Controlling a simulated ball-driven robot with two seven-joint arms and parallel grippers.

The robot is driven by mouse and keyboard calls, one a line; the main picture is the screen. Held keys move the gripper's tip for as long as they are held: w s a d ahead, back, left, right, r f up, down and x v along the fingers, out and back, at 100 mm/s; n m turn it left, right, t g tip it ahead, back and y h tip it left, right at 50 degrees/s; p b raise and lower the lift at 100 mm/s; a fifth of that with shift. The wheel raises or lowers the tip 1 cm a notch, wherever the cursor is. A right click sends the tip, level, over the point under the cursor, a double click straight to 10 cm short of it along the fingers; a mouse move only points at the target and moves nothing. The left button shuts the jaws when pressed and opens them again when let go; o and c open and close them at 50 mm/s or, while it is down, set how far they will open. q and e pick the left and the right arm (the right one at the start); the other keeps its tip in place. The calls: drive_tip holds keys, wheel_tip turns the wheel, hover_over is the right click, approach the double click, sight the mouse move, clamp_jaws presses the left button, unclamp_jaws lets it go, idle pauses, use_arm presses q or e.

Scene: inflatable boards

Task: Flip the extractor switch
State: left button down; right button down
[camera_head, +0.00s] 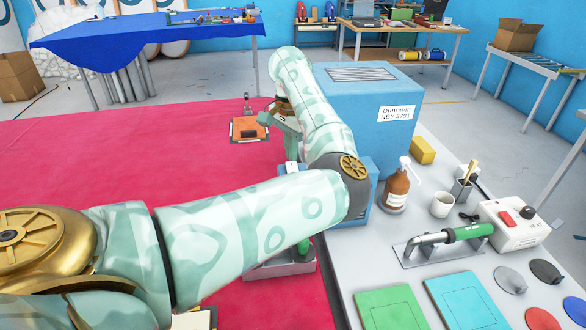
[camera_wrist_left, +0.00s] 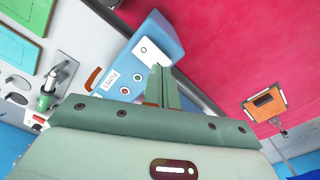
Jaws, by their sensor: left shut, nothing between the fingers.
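A large blue box (camera_head: 365,100) with a grille on top and a white name label stands on the grey bench. Beside it, partly hidden by my left arm, a lower blue housing shows a white switch plate (camera_head: 291,167). In the left wrist view the blue housing has that white plate (camera_wrist_left: 145,49) on one face. A panel with a small label and red and green round buttons (camera_wrist_left: 125,91) adjoins it. My left gripper (camera_head: 288,122) is shut and empty. In the wrist view its fingertips (camera_wrist_left: 160,70) show just below the plate; contact cannot be told. The right gripper is out of view.
On the bench stand a brown pump bottle (camera_head: 396,188), a white mug (camera_head: 442,204), a green-handled tool (camera_head: 462,233) on its stand, and green and turquoise sheets (camera_head: 468,303). An orange board (camera_head: 248,130) lies over the red surface (camera_head: 120,155). A grey tray (camera_head: 280,268) sits below my arm.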

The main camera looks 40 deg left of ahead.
sight(291, 164)
use_arm(q)
drive_tip(key=shift+f+b, duration=0.65)
drive_tip(key=shift+f, duration=0.3)
drive_tip(key=shift+r, duration=0.1)
drive_tip(key=shift+r+p, duration=2.25)
drive_tip(key=shift+r, duration=1.3)
drive_tip(key=shift+f, duration=0.1)
